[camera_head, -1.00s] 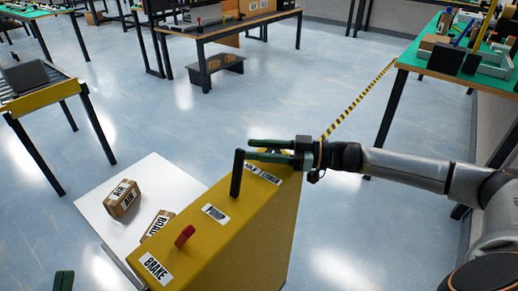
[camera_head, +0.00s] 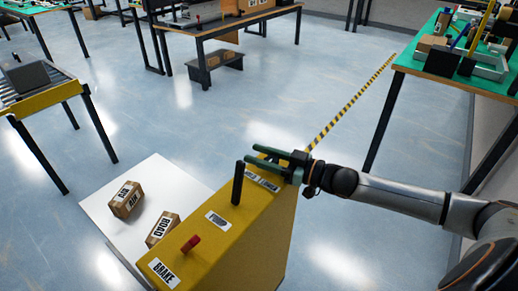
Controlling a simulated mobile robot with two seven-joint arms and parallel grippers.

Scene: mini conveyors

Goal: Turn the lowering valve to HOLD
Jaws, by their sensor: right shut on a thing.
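A yellow box (camera_head: 245,240) stands in front of me with several labelled controls on its top. At its far end is the HOLD/LOWER label (camera_head: 262,181), partly covered by my right gripper (camera_head: 256,156). The gripper reaches in from the right, its green fingers pointing left, and is shut on the lowering valve. The valve itself is hidden by the fingers, so its setting cannot be read. A black upright pump lever (camera_head: 238,183) stands just left of the fingertips. My left gripper is not in view.
A red brake knob (camera_head: 190,244) sits near the BRAKE label (camera_head: 163,272). Two cartons, one carton (camera_head: 126,199) and another (camera_head: 162,229), lie on a white platform (camera_head: 107,217) left of the box. Green-topped table (camera_head: 440,71) at right; the floor beyond is open.

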